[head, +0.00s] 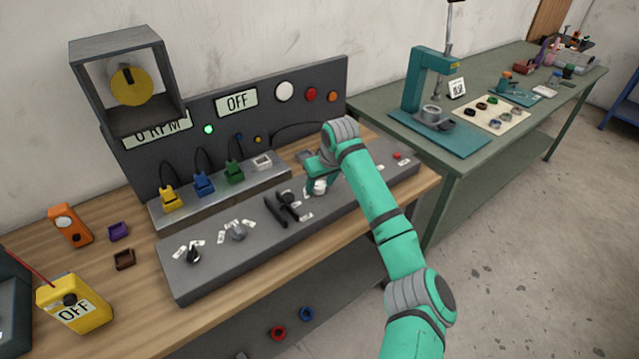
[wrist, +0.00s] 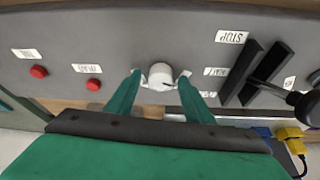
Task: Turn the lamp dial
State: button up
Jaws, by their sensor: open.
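A white round dial (wrist: 161,76) stands out from the grey sloped control panel (head: 335,208). In the head view the dial (head: 320,187) shows just below my gripper (head: 317,180). In the wrist view the two green fingers of my gripper (wrist: 160,84) are apart, one on each side of the dial. Whether either finger touches it I cannot tell. The labels are too small to tell which dial is the lamp's.
Two black slotted bars (head: 275,210) and a black ball-topped lever (wrist: 302,102) stand close to the white dial. Red buttons (wrist: 38,72) are on its other side. Coloured plugs with cables (head: 203,183) line the shelf behind.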

jog(key=c, duration=1.1)
jog(key=shift+o, duration=0.2)
jog(key=shift+w, duration=0.1)
